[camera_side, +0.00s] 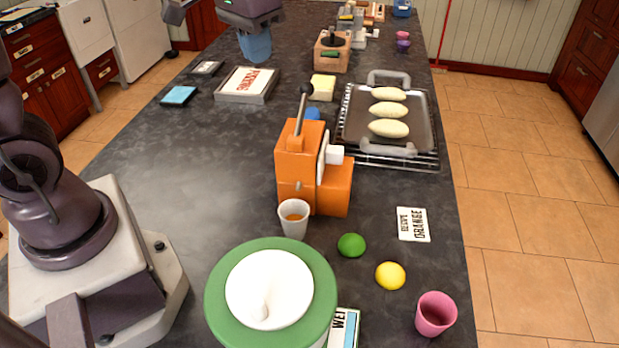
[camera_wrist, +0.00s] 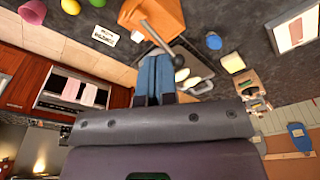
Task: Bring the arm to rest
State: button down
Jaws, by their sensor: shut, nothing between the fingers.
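My gripper (camera_side: 256,58) hangs over the far part of the dark counter (camera_side: 190,140), at the top of the side view. Its blue fingers are together and empty. In the wrist view, the shut blue fingers (camera_wrist: 153,92) point up the picture towards the orange juice press (camera_wrist: 155,18), and my wrist body fills the lower middle. In the side view the gripper is well behind and left of the orange press (camera_side: 300,165), clear of it. Nothing is seen touching the fingers.
A cup (camera_side: 294,220) with orange liquid stands by the press. A rack with a metal tray (camera_side: 355,105) holds pale loaves. A green-rimmed container (camera_side: 225,310), lime (camera_side: 351,245), lemon (camera_side: 390,276) and pink cup (camera_side: 436,313) stand in front. The left-middle counter is clear.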

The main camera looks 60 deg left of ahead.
jog(key=s+d+r+t, duration=0.1)
jog(key=s+d+t, duration=0.1)
jog(key=s, duration=0.4)
jog(key=s+d+r+m+t, duration=0.1)
jog(key=s+r+t, duration=0.1)
jog(key=s, duration=0.5)
jog(key=shift+s+d+r+m, duration=0.15)
jog(key=shift+s+d+m, duration=0.05)
jog(key=shift+d+m, duration=0.15)
dwell(0.6)
